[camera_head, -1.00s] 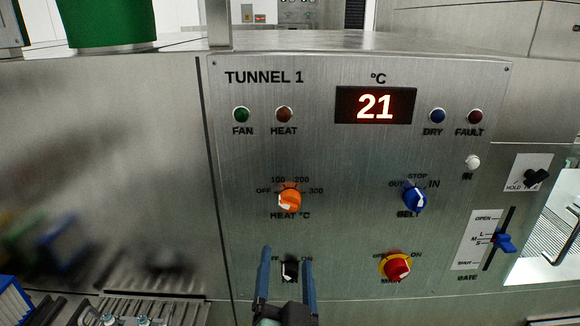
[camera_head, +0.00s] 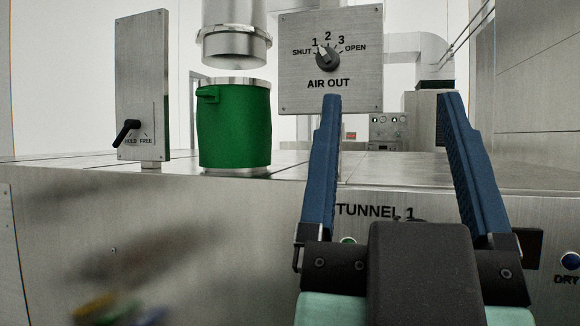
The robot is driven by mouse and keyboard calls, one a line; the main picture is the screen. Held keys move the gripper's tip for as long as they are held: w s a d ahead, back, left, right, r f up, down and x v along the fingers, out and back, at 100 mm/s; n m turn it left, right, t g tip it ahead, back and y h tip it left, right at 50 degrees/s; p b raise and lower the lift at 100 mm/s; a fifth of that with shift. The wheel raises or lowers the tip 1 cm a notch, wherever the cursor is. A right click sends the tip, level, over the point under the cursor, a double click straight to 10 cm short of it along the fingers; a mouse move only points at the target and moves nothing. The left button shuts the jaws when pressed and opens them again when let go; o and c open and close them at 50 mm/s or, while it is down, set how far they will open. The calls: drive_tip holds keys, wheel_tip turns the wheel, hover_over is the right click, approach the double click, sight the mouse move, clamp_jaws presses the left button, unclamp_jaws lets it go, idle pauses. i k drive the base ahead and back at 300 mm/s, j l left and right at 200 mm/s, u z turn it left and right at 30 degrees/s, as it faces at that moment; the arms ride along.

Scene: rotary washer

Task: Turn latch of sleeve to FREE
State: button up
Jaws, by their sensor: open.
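The latch (camera_head: 126,132) is a black lever on a grey metal plate (camera_head: 143,75) at the left, marked HOLD and FREE. The lever slants down to the left, with its lower end by the HOLD mark. The green sleeve (camera_head: 234,127) stands just right of the plate, under a metal duct (camera_head: 234,45), with a small green tab at its upper left. My gripper (camera_head: 388,98) is open and empty, its two blue fingers pointing up, well to the right of the latch and nearer to me.
An AIR OUT panel (camera_head: 330,65) with a dial stands behind my left finger. The metal cabinet top (camera_head: 290,166) lies below the sleeve. The TUNNEL 1 panel (camera_head: 545,215) is partly hidden by my gripper.

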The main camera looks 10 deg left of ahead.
sight(129, 124)
drive_tip(key=u, duration=1.2)
drive_tip(key=i+j, duration=0.1)
drive_tip(key=i, duration=0.55)
drive_tip(key=i+j+z, duration=0.15)
drive_tip(key=i, duration=0.5)
